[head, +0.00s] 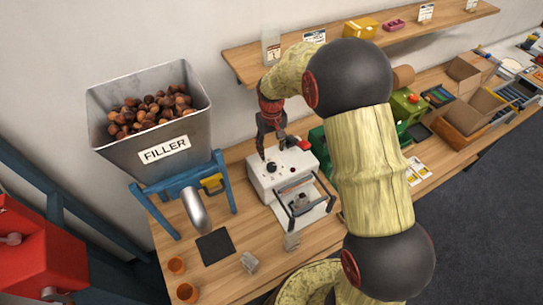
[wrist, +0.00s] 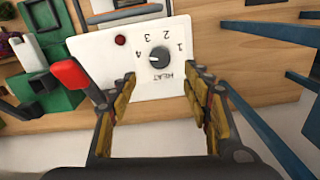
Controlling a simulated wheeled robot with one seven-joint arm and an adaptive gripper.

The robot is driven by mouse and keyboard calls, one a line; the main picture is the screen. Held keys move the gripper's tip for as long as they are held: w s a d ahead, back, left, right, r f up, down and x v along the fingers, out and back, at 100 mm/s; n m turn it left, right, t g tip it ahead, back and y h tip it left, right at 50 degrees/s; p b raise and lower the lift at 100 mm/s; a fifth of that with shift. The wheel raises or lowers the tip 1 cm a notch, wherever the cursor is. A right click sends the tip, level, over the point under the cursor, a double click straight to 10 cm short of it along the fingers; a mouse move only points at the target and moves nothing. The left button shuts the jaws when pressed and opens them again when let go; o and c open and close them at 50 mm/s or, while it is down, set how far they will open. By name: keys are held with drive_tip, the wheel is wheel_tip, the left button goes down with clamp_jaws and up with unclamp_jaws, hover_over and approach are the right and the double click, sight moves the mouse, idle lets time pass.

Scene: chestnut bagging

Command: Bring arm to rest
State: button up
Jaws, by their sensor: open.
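My gripper (head: 270,137) is open and empty. It hangs just above the back of the white heat sealer (head: 305,175) on the wooden table in the head view. In the wrist view its two fingers (wrist: 160,105) stand apart on either side of the sealer's dark heat knob (wrist: 159,57). I cannot tell whether the fingers touch the sealer. My arm arches across the middle of the head view and hides part of the table behind and below it.
A metal filler hopper (head: 150,120) full of chestnuts stands left on a blue frame. A wall shelf (head: 240,62) runs behind my arm. Green machinery (head: 405,105) and cardboard boxes (head: 465,75) stand right.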

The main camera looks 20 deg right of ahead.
wheel_tip(320, 180, up, 2)
drive_tip(key=shift+r, duration=0.1)
idle(0.5)
